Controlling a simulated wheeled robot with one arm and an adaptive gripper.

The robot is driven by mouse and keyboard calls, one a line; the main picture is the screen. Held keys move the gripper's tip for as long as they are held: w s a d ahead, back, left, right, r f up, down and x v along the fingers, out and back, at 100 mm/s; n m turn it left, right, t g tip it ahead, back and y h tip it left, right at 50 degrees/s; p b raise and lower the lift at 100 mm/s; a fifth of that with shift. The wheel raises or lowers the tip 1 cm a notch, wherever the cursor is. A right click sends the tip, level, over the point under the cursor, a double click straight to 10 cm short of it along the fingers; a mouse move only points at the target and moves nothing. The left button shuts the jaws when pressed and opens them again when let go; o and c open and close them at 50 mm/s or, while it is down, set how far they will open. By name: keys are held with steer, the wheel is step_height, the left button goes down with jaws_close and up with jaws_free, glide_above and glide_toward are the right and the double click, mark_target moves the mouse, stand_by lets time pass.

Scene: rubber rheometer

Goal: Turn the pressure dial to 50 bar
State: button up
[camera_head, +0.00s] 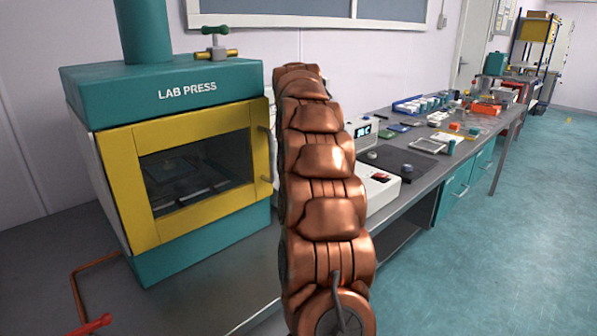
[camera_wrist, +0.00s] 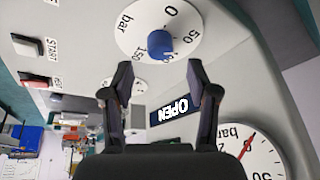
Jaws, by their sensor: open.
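The pressure dial shows in the wrist view as a round white scale plate (camera_wrist: 135,40) with a blue knob (camera_wrist: 160,43) at its centre. The plate carries "bar" and the numbers 0, 50 and 150, and appears rotated in this view. I cannot tell clearly where the knob points. My gripper (camera_wrist: 160,76) is open, its two dark fingers spread on either side below the knob, with nothing between the tips. The knob lies just beyond the fingertips, apparently apart from them. In the head view, dial and gripper are not visible; my copper-coloured arm fills the middle.
In the wrist view, a gauge (camera_wrist: 262,143) with a red needle is at lower right, an "OPEN" label (camera_wrist: 175,110) behind the fingers, and push buttons (camera_wrist: 30,47) at left. The lab press (camera_head: 165,95) with its yellow door (camera_head: 120,185) stands left of my arm; a cluttered bench (camera_head: 400,195) extends right.

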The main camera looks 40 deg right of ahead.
steer(key=v, duration=0.7)
steer(key=shift+r, duration=0.15)
stand_by(0.7)
